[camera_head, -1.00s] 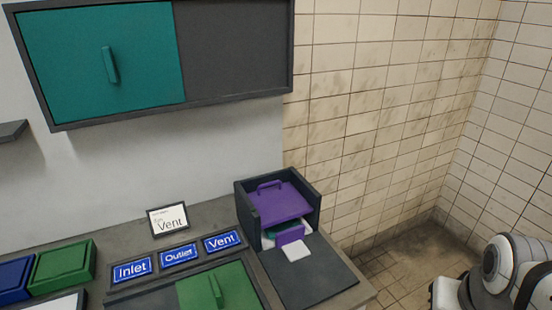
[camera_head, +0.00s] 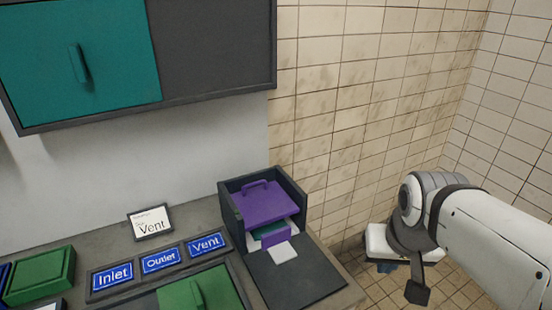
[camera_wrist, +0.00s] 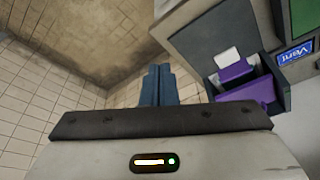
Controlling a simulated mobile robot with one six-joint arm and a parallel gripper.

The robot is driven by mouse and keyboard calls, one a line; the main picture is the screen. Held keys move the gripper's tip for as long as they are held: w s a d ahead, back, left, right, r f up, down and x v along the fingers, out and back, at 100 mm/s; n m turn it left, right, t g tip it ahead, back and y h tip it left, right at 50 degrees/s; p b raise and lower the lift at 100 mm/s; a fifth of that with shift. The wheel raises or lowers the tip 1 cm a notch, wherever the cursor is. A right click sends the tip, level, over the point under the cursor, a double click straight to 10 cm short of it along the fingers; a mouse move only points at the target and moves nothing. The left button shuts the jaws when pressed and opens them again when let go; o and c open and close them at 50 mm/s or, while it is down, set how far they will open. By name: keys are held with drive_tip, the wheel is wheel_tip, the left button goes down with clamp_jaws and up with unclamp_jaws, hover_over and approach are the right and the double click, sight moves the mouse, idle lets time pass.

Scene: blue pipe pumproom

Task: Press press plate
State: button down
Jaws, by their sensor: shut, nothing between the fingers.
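The purple press plate (camera_head: 268,206), with a raised purple handle on top, sits inside a dark open-front housing (camera_head: 232,208) at the right end of the counter. White and teal layers and a small purple block (camera_head: 275,236) show below the plate.
A white card (camera_head: 283,253) lies on a dark mat before the housing. A teal-door wall cabinet (camera_head: 80,60) hangs above. The tiled wall bounds the right; floor beyond the counter is clear.

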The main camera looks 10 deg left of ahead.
drive_tip(key=w+a+r+n+y+p, duration=0.1)
drive_tip(key=w+a+r+n, duration=0.15)
drive_tip(key=w+a, duration=0.55)
drive_tip(key=w+a+r+n+p, duration=0.1)
drive_tip(key=w+a+r, duration=0.35)
drive_tip(key=w, duration=0.75)
drive_tip(key=w+a+f+n, duration=0.1)
drive_tip(key=w+a, duration=0.5)
drive_tip(key=a, duration=0.2)
drive_tip(key=w+a+f+n+y+p, duration=0.1)
drive_tip(key=w+a+f+n, duration=0.1)
drive_tip(key=w+a, duration=0.3)
drive_tip(key=a, duration=0.3)
drive_tip(key=shift+w+a+f, duration=0.25)
drive_tip(key=shift+w+a, duration=0.05)
drive_tip(key=shift+w, duration=0.1)
drive_tip(key=shift+n, duration=0.25)
drive_tip(key=p, duration=0.4)
hover_over(258, 193)
drive_tip(key=f, duration=1.1)
drive_tip(key=shift+s+f, duration=0.2)
drive_tip(key=shift+f, duration=0.1)
drive_tip(key=shift+w+f, duration=0.1)
drive_tip(key=shift+f, duration=0.7)
